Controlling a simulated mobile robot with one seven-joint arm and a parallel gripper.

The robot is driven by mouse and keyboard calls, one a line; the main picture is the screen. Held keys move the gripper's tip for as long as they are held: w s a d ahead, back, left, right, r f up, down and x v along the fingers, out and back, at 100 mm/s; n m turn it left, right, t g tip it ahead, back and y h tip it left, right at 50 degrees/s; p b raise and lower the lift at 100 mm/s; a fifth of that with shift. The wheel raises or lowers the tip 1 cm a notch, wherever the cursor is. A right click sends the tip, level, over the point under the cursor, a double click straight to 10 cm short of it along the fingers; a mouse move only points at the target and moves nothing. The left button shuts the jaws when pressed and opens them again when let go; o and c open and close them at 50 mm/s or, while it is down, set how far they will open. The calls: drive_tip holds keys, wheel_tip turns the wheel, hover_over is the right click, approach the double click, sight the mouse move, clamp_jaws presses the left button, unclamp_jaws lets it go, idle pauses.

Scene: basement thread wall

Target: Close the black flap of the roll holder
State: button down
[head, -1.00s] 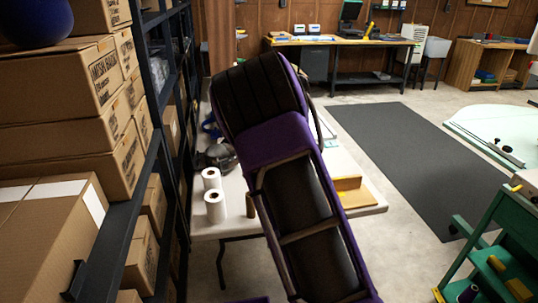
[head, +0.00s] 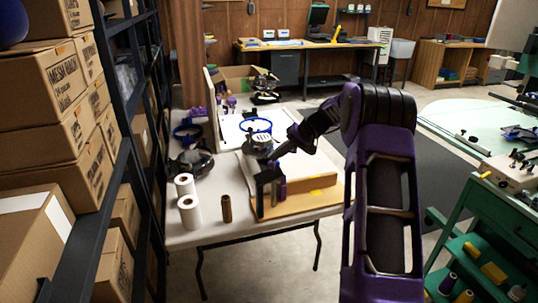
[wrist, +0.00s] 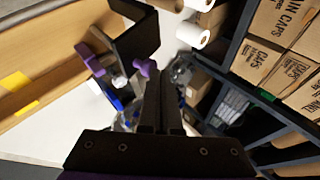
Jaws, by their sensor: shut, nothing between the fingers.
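The roll holder is a wooden board (head: 300,200) with a yellow label, lying on the white table. Its black flap (head: 262,194) stands out at the board's left end, beside a purple knob (head: 281,187). In the wrist view the black flap (wrist: 135,42) is an angled plate jutting from the wooden board (wrist: 45,75), with purple knobs near it. My gripper (wrist: 165,76) is shut and empty, its fingertips just short of the flap; I cannot tell whether they touch. In the head view my gripper (head: 260,150) is over the table behind the flap, its fingers partly hidden.
Two white rolls (head: 188,208) and a brown tube (head: 226,209) stand on the table left of the flap. A dark shelf with cartons (head: 50,130) is close on the left. A green cart (head: 480,235) stands at right.

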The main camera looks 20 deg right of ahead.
drive_tip(key=shift+d+f+y, duration=0.8)
drive_tip(key=shift+f+y, duration=0.05)
drive_tip(key=shift+y, duration=0.15)
drive_tip(key=shift+d+f+b, duration=0.35)
drive_tip(key=shift+f+b, duration=0.05)
drive_tip(key=shift+f, duration=0.1)
drive_tip(key=shift+f, duration=0.1)
